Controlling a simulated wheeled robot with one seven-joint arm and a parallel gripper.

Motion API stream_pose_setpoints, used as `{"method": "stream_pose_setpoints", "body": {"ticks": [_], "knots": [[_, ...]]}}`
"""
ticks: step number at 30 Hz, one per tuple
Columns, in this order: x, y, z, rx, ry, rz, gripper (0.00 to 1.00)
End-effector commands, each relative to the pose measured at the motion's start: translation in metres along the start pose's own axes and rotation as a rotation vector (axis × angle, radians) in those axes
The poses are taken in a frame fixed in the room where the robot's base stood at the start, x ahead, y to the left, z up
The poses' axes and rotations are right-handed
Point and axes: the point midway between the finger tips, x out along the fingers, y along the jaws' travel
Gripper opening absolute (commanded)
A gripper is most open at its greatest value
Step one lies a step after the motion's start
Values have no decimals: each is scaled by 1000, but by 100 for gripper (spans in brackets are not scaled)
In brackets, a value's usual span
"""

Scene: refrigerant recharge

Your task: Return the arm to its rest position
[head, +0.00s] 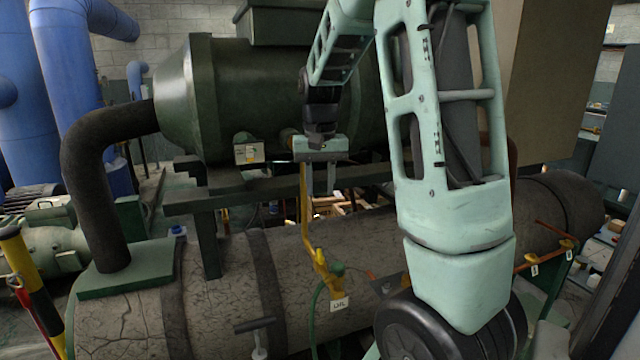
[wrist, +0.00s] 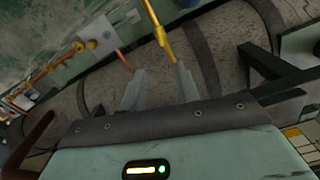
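My arm, pale green, reaches from the right side of the head view towards the machine. My gripper (head: 320,185) hangs below the dark green upper vessel (head: 270,95), above the cracked grey lower vessel (head: 215,300). In the wrist view, the two fingers of my gripper (wrist: 160,85) stand apart with nothing held between them. A yellow pipe (head: 304,205) runs close to the fingers in the head view. It also shows just beyond the fingertips in the wrist view (wrist: 155,22). I cannot tell whether the fingers touch it.
A yellow valve (head: 321,260) with a green hose and a white tag (head: 339,305) sits on the lower vessel. Orange piping with tags (head: 545,257) is at the right. A dark elbow pipe (head: 90,190) and blue pipes (head: 75,70) stand at the left.

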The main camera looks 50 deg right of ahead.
Motion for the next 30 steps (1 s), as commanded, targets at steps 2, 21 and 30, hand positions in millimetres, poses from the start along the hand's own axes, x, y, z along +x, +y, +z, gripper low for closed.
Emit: {"method": "stream_pose_setpoints", "body": {"ticks": [2, 21, 30], "knots": [[0, 0, 0, 0, 0, 0, 32], [13, -92, 63, -287, -9, -39, 32], [40, -192, 252, -910, -22, -75, 32]]}}
